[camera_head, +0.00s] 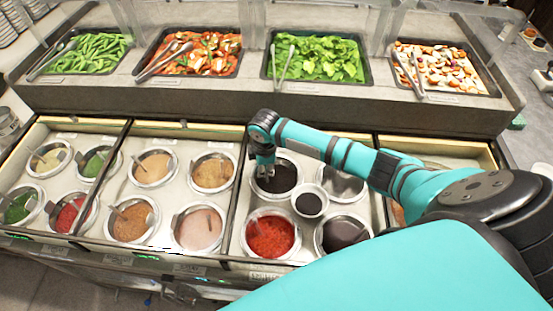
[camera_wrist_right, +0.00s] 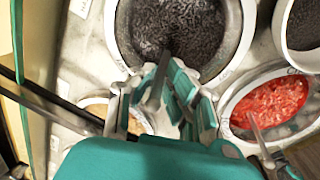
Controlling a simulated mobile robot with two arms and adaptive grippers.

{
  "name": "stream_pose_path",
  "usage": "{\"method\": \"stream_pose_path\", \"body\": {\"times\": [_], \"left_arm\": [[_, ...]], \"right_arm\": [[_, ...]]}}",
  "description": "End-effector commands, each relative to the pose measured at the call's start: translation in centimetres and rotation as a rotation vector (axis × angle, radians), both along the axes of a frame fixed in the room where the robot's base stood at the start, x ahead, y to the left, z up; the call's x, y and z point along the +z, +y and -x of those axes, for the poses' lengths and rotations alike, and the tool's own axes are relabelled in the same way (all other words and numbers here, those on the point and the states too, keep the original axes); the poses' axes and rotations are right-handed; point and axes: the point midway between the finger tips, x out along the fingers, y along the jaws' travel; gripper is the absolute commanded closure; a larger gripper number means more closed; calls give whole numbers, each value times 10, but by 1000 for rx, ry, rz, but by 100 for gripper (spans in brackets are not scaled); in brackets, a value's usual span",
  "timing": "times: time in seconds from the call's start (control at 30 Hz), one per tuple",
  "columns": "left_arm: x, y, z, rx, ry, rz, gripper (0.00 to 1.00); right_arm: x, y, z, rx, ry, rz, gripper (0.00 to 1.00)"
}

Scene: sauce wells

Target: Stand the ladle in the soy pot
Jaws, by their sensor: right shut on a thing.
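My right gripper (camera_head: 265,162) is over the left side of a round steel pot with dark contents (camera_head: 283,180). In the right wrist view my right gripper (camera_wrist_right: 172,92) is shut on a thin grey handle, seemingly the ladle (camera_wrist_right: 154,88). The handle points towards the dark, grainy-looking contents of the same pot (camera_wrist_right: 180,25). I cannot tell whether its far end touches them. Other dark-filled pots stand at the right (camera_head: 345,186) and front right (camera_head: 342,234). No label is readable, so I cannot tell which is the soy pot. My left gripper is not in view.
A small white bowl with dark contents (camera_head: 310,204) sits right of the pot. A red-filled pot (camera_head: 270,236) with its own utensil is in front. Several sauce pots fill the wells to the left. Food trays with tongs, such as the green leaf tray (camera_head: 318,58), line the raised back shelf.

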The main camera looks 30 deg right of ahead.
Motion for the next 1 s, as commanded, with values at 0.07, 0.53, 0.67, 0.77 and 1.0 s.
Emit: {"method": "stream_pose_path", "body": {"times": [0.07,0.53,0.67,0.77,1.0], "left_arm": [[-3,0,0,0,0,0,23],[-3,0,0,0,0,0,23],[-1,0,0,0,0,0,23],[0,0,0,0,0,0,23],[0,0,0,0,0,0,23]], "right_arm": [[-5,0,0,0,0,0,100],[-6,0,0,0,1,0,100],[-8,0,0,0,1,1,100],[-9,0,0,0,1,0,100],[-11,0,0,0,1,0,100]]}}
